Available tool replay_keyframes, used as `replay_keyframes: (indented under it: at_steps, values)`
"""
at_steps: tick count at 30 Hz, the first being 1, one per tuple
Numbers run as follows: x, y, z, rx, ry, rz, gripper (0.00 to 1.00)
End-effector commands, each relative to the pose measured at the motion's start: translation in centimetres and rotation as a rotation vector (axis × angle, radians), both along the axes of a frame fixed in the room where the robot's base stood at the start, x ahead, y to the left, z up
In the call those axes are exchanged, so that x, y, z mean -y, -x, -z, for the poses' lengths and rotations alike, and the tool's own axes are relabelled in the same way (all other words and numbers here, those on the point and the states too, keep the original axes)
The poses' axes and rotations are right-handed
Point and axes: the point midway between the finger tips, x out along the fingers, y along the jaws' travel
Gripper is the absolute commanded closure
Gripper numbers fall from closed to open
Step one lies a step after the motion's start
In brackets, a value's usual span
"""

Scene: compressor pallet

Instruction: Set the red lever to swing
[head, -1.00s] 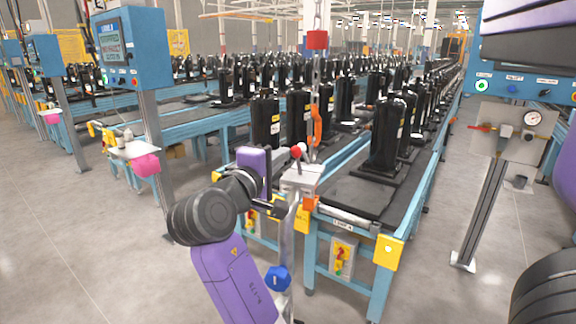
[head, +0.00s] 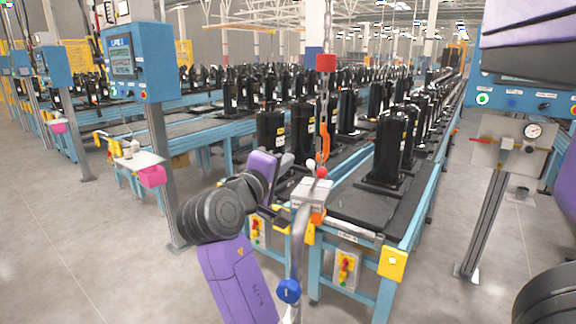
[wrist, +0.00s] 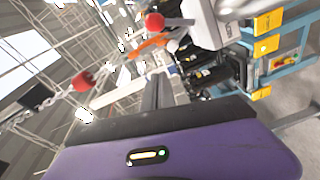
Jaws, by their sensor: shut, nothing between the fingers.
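The red lever's ball knob (head: 321,172) is on the grey control box (head: 312,193) at the end of the conveyor, right of and slightly below a white ball knob (head: 310,163). In the wrist view the red knob (wrist: 154,21) shows at the top on a thin rod, with the white knob (wrist: 172,46) below it. My gripper (head: 284,168) is shut and empty, left of the knobs. In the wrist view its dark fingers (wrist: 158,92) point up toward the knobs, with a visible gap between.
An orange hook on a chain with a red block (head: 326,63) hangs behind the box. Black compressors (head: 389,145) stand on the conveyor beyond. A bent grey post with a blue knob (head: 288,291) stands in front. A gauge panel (head: 505,143) is at right.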

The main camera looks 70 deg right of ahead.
Motion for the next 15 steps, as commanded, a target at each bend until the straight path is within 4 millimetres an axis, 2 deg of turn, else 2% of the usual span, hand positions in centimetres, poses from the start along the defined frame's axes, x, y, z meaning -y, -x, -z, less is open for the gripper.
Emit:
replay_keyframes:
  at_steps: [1,15]
  values:
    - [-0.1,-0.2,-0.2,0.001,-0.001,0.0,1.0]
    - [-7.8,-0.6,-0.3,0.001,0.0,-0.003,1.0]
